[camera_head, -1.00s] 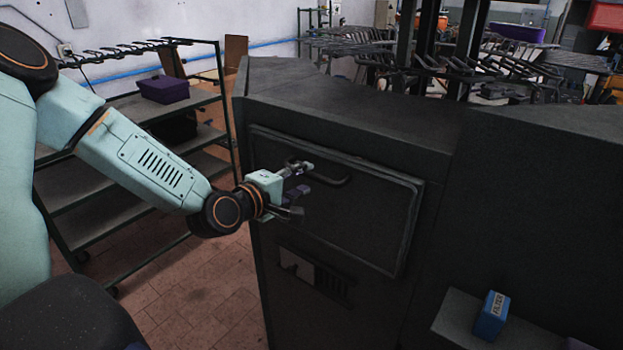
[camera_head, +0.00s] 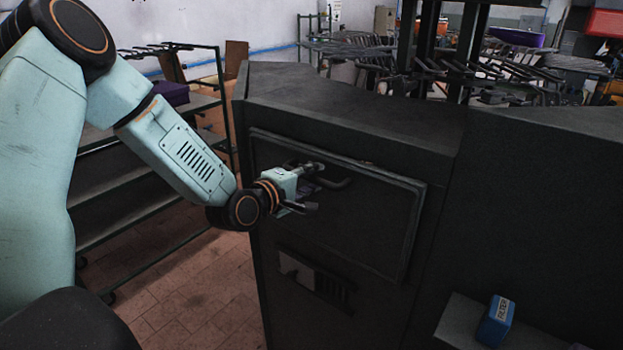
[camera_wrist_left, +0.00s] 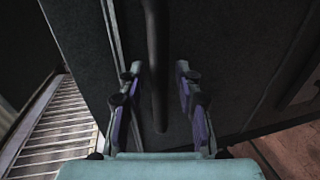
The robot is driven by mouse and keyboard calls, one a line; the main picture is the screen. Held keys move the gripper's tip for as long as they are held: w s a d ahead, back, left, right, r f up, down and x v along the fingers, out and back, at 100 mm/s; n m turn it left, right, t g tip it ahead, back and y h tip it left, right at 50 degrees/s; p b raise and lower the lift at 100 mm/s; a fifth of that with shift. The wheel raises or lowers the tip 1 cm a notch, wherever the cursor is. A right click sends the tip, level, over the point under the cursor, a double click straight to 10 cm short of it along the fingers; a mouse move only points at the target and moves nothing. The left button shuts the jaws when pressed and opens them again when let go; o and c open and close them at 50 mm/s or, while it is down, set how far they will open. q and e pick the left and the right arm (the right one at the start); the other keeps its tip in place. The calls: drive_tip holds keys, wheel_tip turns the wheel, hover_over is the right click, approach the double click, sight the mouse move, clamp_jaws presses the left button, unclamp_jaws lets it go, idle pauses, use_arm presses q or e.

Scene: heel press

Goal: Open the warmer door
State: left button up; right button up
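The warmer door (camera_head: 365,222) is a dark rectangular panel on the front of the dark cabinet, and it looks shut. Its black bar handle (camera_head: 338,184) is near the top of the door. My left gripper (camera_head: 313,186) is at the handle's left part. In the left wrist view the handle (camera_wrist_left: 157,70) runs down between the two spread fingers of the left gripper (camera_wrist_left: 160,105), with a gap on each side. The fingers are open around it. My right gripper is in neither view.
The cabinet (camera_head: 350,105) fills the middle and right. A blue box (camera_head: 496,320) stands on a ledge (camera_head: 462,325) at lower right. A shelf rack (camera_head: 150,190) stands at left behind my arm. Brick floor (camera_head: 200,300) shows between rack and cabinet.

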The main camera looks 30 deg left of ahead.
use_arm(q)
clamp_jaws()
drive_tip(key=shift+f, duration=0.15)
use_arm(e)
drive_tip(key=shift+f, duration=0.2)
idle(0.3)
